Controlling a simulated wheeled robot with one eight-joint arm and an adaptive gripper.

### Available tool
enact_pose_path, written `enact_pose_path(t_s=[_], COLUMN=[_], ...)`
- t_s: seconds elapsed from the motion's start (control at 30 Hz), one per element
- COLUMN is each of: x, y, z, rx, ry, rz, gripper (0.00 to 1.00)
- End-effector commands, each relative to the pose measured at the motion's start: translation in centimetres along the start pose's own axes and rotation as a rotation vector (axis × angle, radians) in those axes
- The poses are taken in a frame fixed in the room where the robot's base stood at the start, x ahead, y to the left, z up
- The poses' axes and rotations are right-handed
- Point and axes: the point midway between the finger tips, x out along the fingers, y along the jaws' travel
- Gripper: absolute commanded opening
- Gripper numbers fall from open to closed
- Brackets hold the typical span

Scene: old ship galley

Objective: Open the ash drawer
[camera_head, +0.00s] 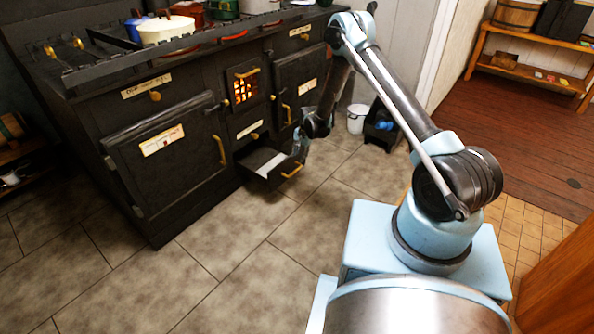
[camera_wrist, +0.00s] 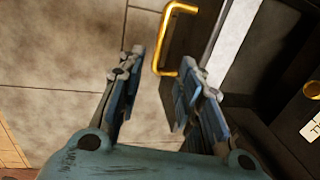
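The ash drawer (camera_head: 262,176) is a dark low drawer at the bottom middle of the black stove. It stands pulled out, with a pale inside showing. Its brass handle (camera_head: 292,171) is on the front face. In the wrist view the handle (camera_wrist: 160,45) lies ahead of and partly between my fingertips, with the drawer's dark front (camera_wrist: 196,35) beside it. My gripper (camera_wrist: 162,60) is open and holds nothing. The right finger overlaps the drawer front in view; I cannot tell if it touches. In the head view my gripper (camera_head: 301,148) is at the drawer's right end, partly hidden.
The stove (camera_head: 130,120) has a large oven door at left, a glowing fire grate (camera_head: 244,91) above the drawer, and pots on top. A white bucket (camera_head: 357,118) and a dark scuttle (camera_head: 382,128) stand to the right. The tiled floor in front is clear.

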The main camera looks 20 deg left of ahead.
Motion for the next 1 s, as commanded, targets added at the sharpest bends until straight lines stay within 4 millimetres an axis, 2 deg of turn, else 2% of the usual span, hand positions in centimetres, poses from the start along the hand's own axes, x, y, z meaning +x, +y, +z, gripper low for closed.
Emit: enact_pose_path(t_s=[0.6,0.8,1.0], x=[8.3,10.2,11.1], y=[0.0,0.0,0.0], z=[0.0,-0.1,-0.1], rx=[0.000,0.001,0.001], ry=[0.000,0.000,0.000], rz=[0.000,0.000,0.000], gripper=[0.33,0.33,0.33])
